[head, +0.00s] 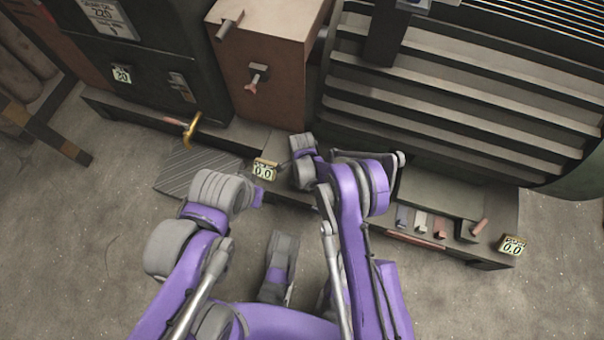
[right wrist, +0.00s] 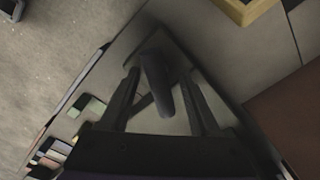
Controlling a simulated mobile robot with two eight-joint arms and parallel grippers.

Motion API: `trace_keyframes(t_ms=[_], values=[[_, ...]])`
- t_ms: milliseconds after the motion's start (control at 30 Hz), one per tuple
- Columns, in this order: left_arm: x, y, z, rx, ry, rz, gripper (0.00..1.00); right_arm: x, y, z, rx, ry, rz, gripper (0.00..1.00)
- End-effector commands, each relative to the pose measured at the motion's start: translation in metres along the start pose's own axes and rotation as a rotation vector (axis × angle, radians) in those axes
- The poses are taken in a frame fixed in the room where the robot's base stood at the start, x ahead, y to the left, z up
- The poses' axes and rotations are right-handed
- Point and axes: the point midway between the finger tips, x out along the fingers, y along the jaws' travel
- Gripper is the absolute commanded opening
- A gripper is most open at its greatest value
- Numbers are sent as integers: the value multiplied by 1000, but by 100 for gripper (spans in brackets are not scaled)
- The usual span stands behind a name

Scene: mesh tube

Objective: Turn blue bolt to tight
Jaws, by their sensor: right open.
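In the right wrist view my right gripper (right wrist: 160,74) is open, with one dark finger on each side of a dark, bluish-grey upright cylinder (right wrist: 160,90), likely the blue bolt. I see no clear grip on it, and its colour is hard to tell in shadow. In the head view my right arm hides this spot and the fingertips. My left arm comes in from the left and is bent near the ribbed plate; its gripper fingers do not show.
A yellow 0.0 display (head: 264,170) stands left of my right arm, and another (head: 512,246) at far right. Several small coloured blocks (head: 421,221) sit on the low platform. A brown box (head: 265,60) with a lever and a large slatted drum (head: 450,110) stand behind.

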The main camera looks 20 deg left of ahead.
Motion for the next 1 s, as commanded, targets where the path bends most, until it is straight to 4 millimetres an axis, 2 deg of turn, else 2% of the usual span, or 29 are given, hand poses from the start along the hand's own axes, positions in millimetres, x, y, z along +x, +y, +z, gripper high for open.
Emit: trace_keyframes(t_ms=[300,500,1000], values=[[-18,0,-4,0,3,0,0,-66,0,0,0,0,0,63],[-24,0,-5,0,5,0,0,-92,0,0,1,0,0,63],[-24,0,-5,0,5,0,0,-97,0,0,1,0,0,63]])
